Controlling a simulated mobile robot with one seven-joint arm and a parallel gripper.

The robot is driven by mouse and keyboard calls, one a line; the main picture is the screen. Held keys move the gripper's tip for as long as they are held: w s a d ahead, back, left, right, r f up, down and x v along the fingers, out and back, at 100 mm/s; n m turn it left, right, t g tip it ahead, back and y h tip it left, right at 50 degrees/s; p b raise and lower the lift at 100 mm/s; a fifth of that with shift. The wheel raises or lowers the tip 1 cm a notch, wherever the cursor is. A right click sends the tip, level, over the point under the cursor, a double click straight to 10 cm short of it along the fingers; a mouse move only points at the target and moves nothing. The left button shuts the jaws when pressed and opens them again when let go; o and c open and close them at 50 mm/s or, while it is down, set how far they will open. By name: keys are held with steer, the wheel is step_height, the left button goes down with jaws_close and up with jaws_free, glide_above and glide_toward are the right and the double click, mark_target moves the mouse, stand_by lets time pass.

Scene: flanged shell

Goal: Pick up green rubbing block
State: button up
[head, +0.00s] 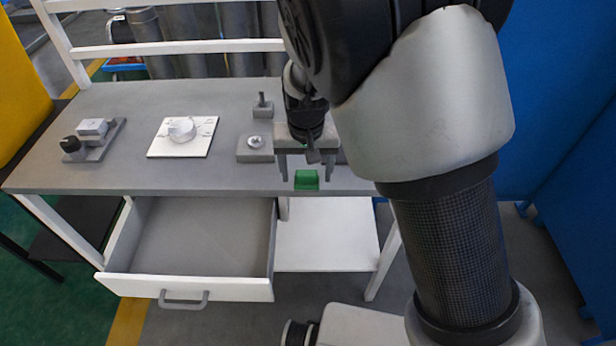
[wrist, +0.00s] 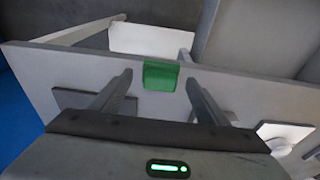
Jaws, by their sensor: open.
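The green rubbing block (head: 307,180) sits at the front edge of the grey table, seen in the head view. It also shows in the wrist view (wrist: 161,76), near the table edge and between the lines of the two fingers. My gripper (head: 306,178) is open, pointing down, with one finger on each side of the block in the head view. In the wrist view the fingers (wrist: 160,82) stand apart with the block between and a little beyond them. I cannot tell whether either finger touches it. Nothing is held.
The grey table (head: 200,180) also bears a white plate with a round knob (head: 181,132), a grey fixture with a dark knob (head: 90,140), and grey blocks (head: 255,148) left of my gripper. An open, empty drawer (head: 200,240) juts out below the front edge.

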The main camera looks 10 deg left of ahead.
steer(key=shift+f, duration=0.6)
steer(key=shift+w, duration=0.1)
steer(key=shift+r, duration=0.1)
steer(key=c, duration=1.2)
